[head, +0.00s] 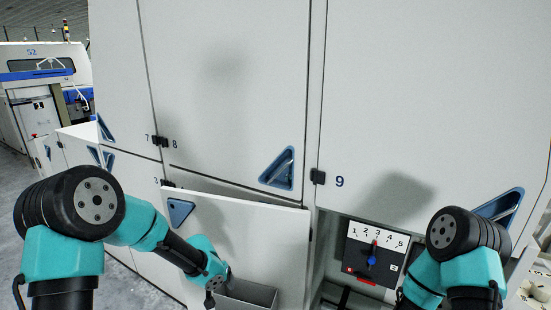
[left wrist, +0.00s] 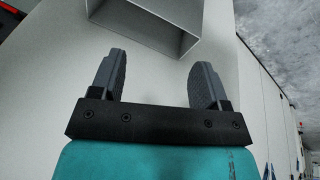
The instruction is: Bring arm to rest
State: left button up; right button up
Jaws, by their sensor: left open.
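My left gripper (head: 210,298) hangs low in front of the white machine, beside a grey open-topped box (head: 247,293). In the left wrist view its two dark fingers (left wrist: 158,72) stand wide apart with nothing between them. The box's open rim (left wrist: 150,45) shows just beyond the fingertips, apart from them as far as I can tell. My right arm (head: 465,245) is folded at the lower right of the head view. Its gripper is below the picture and does not show.
A white door (head: 235,235) with a blue triangular handle stands ajar by my left forearm. A panel (head: 372,252) with a 1-to-5 scale, red pointer and blue knob sits in an open bay near my right arm. Closed white doors (head: 225,80) rise ahead. Grey floor lies at left.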

pick_arm(q)
jog(key=s+a+f+n+g+h, duration=0.1)
jog(key=s+f, duration=0.8)
jog(key=s, duration=0.3)
jog(key=s+a+f+n+g, duration=0.1)
jog(key=s+a+f, duration=0.1)
jog(key=s+f, duration=0.7)
jog(key=s, duration=0.4)
jog(key=shift+s+h, duration=0.15)
jog(key=shift+h, duration=0.25)
jog(key=shift+d, duration=0.1)
